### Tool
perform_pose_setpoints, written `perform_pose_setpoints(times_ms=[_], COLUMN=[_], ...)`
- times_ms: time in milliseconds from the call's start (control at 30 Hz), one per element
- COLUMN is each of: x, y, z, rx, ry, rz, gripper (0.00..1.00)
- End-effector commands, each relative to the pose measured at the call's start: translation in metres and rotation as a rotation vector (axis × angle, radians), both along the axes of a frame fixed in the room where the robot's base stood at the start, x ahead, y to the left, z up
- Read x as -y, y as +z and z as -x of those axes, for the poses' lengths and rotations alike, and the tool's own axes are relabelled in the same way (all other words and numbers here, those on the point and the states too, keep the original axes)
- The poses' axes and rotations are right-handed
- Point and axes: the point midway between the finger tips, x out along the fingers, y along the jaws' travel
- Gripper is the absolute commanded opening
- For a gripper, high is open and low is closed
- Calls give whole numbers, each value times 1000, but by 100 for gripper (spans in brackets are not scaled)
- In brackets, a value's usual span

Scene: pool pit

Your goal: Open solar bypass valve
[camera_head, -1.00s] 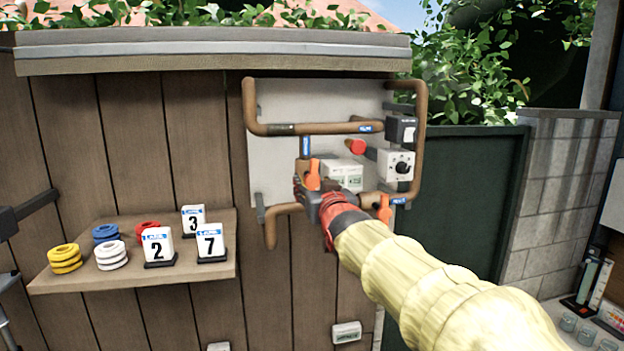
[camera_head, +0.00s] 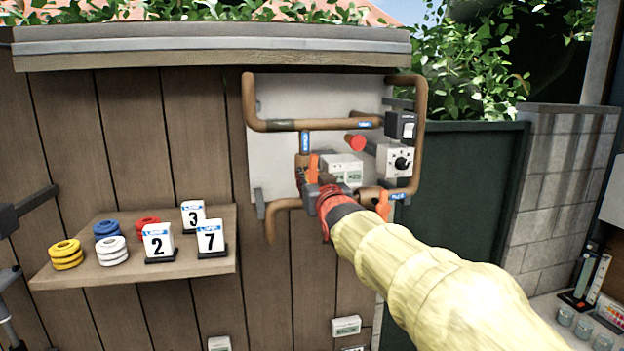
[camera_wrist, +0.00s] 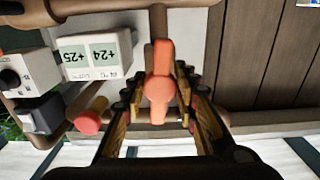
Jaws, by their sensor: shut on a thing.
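Copper pipes on a pale panel (camera_head: 280,160) carry two orange valve handles. The left handle (camera_head: 313,166) stands upright on the vertical pipe; the right handle (camera_head: 382,204) sits lower, beside a blue label. Which one is the solar bypass cannot be told, as the labels are too blurred. My gripper (camera_head: 308,182) is at the left valve, its fingers partly hidden by my wrist. In the wrist view, the orange handle (camera_wrist: 160,70) lies between the fingers of my gripper (camera_wrist: 158,92), roughly in line with the pipe behind it.
A red-ended part (camera_head: 355,142), a display box (camera_head: 345,170), a dial box (camera_head: 400,162) and a switch box (camera_head: 401,126) sit close to the right of the valve. A wooden shelf (camera_head: 110,272) at left holds coloured rings and number blocks. A dark green gate (camera_head: 470,200) stands at right.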

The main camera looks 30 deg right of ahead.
Motion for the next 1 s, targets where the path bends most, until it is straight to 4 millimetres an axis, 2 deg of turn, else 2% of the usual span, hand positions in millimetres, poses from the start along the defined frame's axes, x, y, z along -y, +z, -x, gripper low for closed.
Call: perform_pose_setpoints(times_ms=[300, 733, 1000], x=[0, 0, 0], y=[0, -2, 1], z=[0, 0, 0], rx=[0, -32, -36], ry=[0, 0, 0], rz=[0, 117, 127], gripper=[4, 4, 4])
